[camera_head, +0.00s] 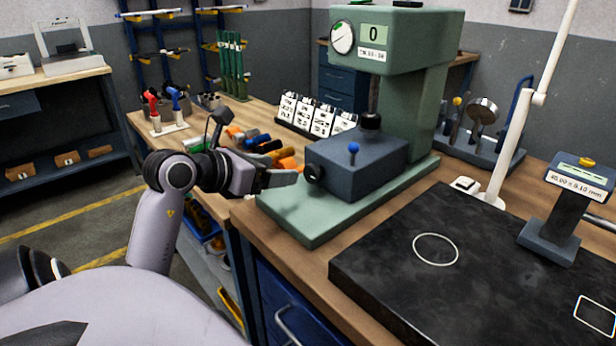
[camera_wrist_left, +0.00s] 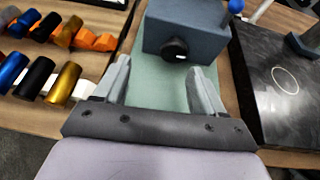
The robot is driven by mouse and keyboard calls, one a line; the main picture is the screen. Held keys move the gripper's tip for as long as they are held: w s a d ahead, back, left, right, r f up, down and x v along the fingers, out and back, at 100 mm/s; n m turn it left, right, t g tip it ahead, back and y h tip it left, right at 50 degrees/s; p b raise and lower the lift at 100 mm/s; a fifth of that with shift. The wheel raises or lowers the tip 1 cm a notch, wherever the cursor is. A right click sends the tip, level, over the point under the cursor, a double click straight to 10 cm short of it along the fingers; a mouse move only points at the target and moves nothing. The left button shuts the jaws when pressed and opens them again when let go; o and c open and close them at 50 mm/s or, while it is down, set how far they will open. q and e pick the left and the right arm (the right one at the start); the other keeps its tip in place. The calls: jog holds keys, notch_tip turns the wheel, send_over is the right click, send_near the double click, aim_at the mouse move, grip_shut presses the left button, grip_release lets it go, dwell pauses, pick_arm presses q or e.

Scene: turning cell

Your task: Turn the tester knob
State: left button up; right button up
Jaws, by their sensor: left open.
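The green tester (camera_head: 420,110) stands on the bench with a dial and a display reading 0. A dark blue-grey block (camera_head: 358,165) sits on its base, with a small black knob (camera_head: 314,173) on its near left face. The knob also shows in the left wrist view (camera_wrist_left: 175,50), beyond the fingertips and a little right of the middle between them. My left gripper (camera_head: 282,178) is open and empty, pointing at the knob from the left, over the edge of the green base. It looks apart from the knob. My right gripper is not in view.
A blue ball-ended lever (camera_head: 354,149) and a black round part (camera_head: 371,120) rise from the block. A dark stone plate (camera_head: 430,290) lies at the right. Coloured cylinders (camera_wrist_left: 45,75) lie left of the gripper. White labelled cards (camera_head: 310,115) stand behind.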

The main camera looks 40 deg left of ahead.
aim_at(309, 175)
pick_arm(q)
jog(key=shift+w+d+f+m+h, duration=0.15)
jog(key=shift+d+h, duration=0.05)
jog(key=shift+d, duration=0.25)
jog(key=shift+w+d+f+m+h, duration=0.1)
jog(key=shift+w+d+m+h, duration=0.1)
jog(key=shift+d, duration=0.25)
jog(key=shift+x, duration=3.45)
jog(key=shift+s+f, duration=0.1)
jog(key=c, duration=1)
